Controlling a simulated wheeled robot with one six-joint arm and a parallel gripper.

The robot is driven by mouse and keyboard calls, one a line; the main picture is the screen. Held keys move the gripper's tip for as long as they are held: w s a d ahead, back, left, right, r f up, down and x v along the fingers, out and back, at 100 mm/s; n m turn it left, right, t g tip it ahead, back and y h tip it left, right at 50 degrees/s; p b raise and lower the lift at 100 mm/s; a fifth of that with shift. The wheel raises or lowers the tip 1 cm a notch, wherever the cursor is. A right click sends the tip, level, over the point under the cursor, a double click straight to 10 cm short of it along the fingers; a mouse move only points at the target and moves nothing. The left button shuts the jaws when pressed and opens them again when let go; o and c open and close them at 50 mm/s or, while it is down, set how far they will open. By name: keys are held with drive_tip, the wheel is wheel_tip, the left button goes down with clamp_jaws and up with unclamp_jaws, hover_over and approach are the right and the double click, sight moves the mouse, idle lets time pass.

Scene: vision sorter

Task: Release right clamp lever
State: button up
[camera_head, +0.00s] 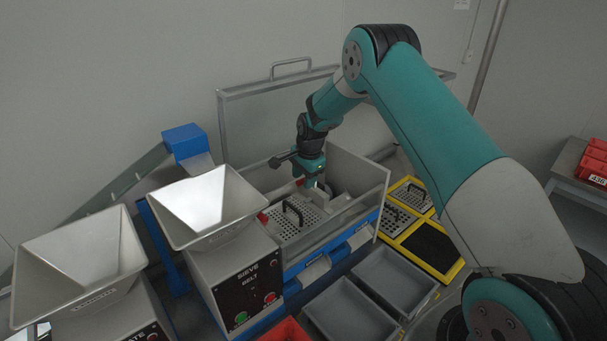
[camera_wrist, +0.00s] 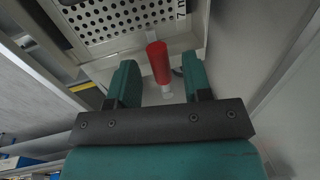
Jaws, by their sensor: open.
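The right clamp lever, a red cylindrical handle (camera_wrist: 158,62), stands in the wrist view beside the perforated sieve plate (camera_wrist: 118,22). My gripper (camera_wrist: 158,82) is open, with one finger on each side of the lever; gaps show on both sides, so it does not grip it. In the head view my gripper (camera_head: 311,184) reaches down into the sieve box, and a bit of red lever (camera_head: 300,182) shows beside it, mostly hidden. The sieve plate (camera_head: 287,222) has a black handle. Another red lever (camera_head: 262,218) shows at the plate's near left corner.
The box's metal walls (camera_head: 358,172) stand close around my gripper, and its raised clear lid (camera_head: 270,110) is behind. Metal hoppers (camera_head: 205,205) stand at left. Grey bins (camera_head: 395,278) lie in front, and a yellow-framed rack (camera_head: 425,235) of plates is at right.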

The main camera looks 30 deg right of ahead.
drive_tip(key=shift+f, duration=0.1)
clamp_jaws()
